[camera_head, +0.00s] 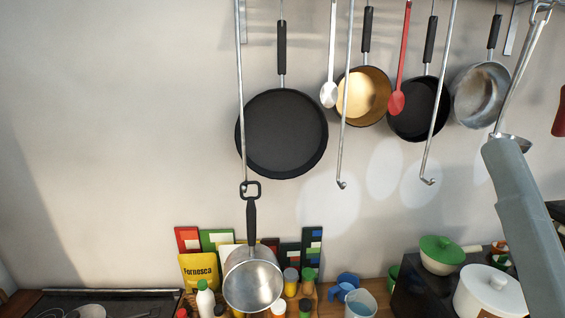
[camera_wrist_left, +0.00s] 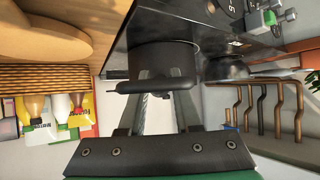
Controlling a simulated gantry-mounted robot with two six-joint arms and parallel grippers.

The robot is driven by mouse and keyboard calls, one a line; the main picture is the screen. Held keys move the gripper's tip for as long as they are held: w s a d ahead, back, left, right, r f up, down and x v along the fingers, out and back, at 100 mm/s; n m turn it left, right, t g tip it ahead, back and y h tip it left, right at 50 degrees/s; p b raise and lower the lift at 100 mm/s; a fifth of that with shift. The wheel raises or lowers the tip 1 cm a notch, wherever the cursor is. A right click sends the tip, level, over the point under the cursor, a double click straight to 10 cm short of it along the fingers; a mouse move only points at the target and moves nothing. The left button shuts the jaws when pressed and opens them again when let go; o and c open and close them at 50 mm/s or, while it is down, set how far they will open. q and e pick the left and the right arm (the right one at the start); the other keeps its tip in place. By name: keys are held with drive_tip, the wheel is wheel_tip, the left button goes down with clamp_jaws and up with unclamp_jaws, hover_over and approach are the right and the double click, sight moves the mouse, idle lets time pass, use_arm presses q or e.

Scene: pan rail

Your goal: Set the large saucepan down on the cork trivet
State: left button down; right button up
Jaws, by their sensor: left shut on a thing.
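In the left wrist view, my left gripper (camera_wrist_left: 158,108) is shut on the black handle of a dark pan (camera_wrist_left: 165,62), seen nearly side-on. It appears to be the large saucepan, but its size is hard to judge. A round tan disc (camera_wrist_left: 45,35) lies on the wood at the upper left; I cannot tell whether it is the cork trivet. In the head view, a steel saucepan (camera_head: 253,282) hangs by its black handle from a hook at the lower middle.
Several pans hang on the wall, including a large frying pan (camera_head: 281,134), with a red spoon (camera_head: 397,102) among them. Spice bottles (camera_head: 205,301) and a yellow packet (camera_head: 199,272) crowd the counter. A white lidded pot (camera_head: 490,294) stands at the right.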

use_arm(q)
drive_tip(key=shift+r, duration=0.45)
idle(0.6)
idle(0.4)
drive_tip(key=shift+r+p, duration=0.5)
drive_tip(key=shift+p, duration=0.2)
idle(0.3)
drive_tip(key=shift+t+y, duration=0.4)
drive_tip(key=shift+r, duration=0.15)
drive_tip(key=shift+r+p, duration=1.15)
drive_tip(key=shift+r, duration=0.05)
drive_tip(key=shift+f+b, duration=0.9)
drive_tip(key=shift+f, duration=0.1)
idle(0.4)
